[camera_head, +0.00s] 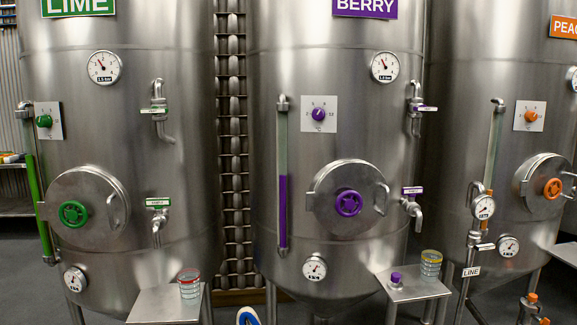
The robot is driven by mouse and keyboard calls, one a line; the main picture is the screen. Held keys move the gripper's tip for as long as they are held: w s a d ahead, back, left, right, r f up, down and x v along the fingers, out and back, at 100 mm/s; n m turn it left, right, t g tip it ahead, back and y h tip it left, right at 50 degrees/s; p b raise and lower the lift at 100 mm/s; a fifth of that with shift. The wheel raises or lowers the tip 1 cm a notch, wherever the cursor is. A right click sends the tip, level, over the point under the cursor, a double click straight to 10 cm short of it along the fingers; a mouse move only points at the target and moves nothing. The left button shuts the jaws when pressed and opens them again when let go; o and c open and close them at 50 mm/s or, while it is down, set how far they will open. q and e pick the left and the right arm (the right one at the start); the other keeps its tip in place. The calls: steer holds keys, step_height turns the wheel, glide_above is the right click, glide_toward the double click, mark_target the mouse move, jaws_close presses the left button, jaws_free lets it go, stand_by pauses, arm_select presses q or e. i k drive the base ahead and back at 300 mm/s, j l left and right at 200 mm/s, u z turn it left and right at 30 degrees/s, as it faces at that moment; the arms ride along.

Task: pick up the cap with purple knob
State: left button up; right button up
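A small cap with a purple knob (396,278) sits on the small metal shelf (425,290) in front of the BERRY tank, at the lower right of the head view. The knob points up, and a small metallic base shows under it. A clear cup with a yellow rim (431,265) stands to its right on the same shelf, apart from it. Neither of my grippers is in view.
The BERRY tank (345,115) carries a larger purple hatch wheel (348,203) and a purple dial (318,114). A red-rimmed cup (189,283) stands on another shelf (160,306) by the LIME tank. A pipe with gauges (475,240) rises right of the cap's shelf.

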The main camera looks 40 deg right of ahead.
mark_target(395, 283)
steer(key=z, duration=1.7)
steer(key=i+l, duration=0.1)
steer(key=l, duration=0.3)
steer(key=i+l, duration=0.15)
steer(key=l, duration=0.25)
steer(key=i+l, duration=0.1)
steer(key=l, duration=0.3)
steer(key=i+l+z, duration=0.1)
steer(key=l, duration=0.3)
steer(key=i+l, duration=0.15)
steer(key=l, duration=0.2)
steer(key=i+l, duration=0.1)
steer(key=l, duration=0.3)
steer(key=i+l, duration=0.15)
steer(key=l, duration=0.25)
steer(key=i+l, duration=0.1)
steer(key=l, duration=0.3)
steer(key=z, duration=0.05)
